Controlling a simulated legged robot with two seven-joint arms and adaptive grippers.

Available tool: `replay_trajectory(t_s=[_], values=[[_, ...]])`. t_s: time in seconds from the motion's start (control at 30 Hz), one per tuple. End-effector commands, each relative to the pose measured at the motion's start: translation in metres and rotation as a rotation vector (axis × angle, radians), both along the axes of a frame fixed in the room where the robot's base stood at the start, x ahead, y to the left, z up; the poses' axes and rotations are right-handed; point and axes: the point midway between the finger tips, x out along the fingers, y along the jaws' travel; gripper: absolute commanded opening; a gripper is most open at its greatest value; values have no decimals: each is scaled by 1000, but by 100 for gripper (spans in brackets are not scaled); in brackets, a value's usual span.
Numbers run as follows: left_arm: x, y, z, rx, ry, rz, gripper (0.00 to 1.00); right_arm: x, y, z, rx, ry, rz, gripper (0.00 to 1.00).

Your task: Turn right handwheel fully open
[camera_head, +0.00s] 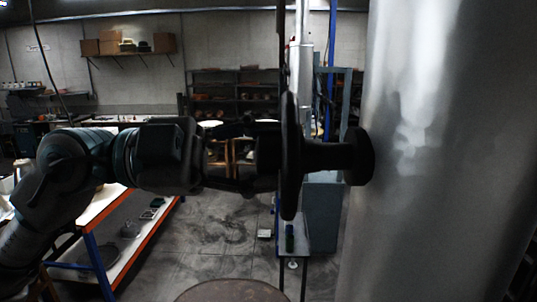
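One dark handwheel (290,190) shows in the head view, seen nearly edge-on as a thin upright disc. Its short dark shaft (325,156) runs right to a round flange (359,157) on a large shiny metal cylinder (430,190). My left arm reaches in level from the left. My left gripper (265,157) is at the near-left face of the wheel, with dark finger parts above and below a gap. A dark block at the wheel's centre blends with the fingertips, so I cannot tell whether they grip it. My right gripper is not in view.
The metal cylinder fills the right side. A workbench with orange and blue edges (125,232) stands at lower left. A round brown top (232,291) shows at the bottom edge. Shelving (235,88) stands at the back. Open floor (220,240) lies below my arm.

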Motion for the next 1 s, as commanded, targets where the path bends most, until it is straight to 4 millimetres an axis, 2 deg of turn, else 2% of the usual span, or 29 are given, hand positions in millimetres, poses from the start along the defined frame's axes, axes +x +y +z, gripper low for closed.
replay_trajectory(t_s=[0.03,0.9,0.93,0.97,1.0], values=[[2,-3,-8,20,6,-3,8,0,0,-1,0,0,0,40],[2,-3,-8,20,12,-3,8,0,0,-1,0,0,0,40],[2,-3,-8,20,12,-3,48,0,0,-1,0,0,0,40],[2,-3,-8,20,12,-3,53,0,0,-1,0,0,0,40],[2,-3,-7,19,12,-2,53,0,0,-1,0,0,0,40]])
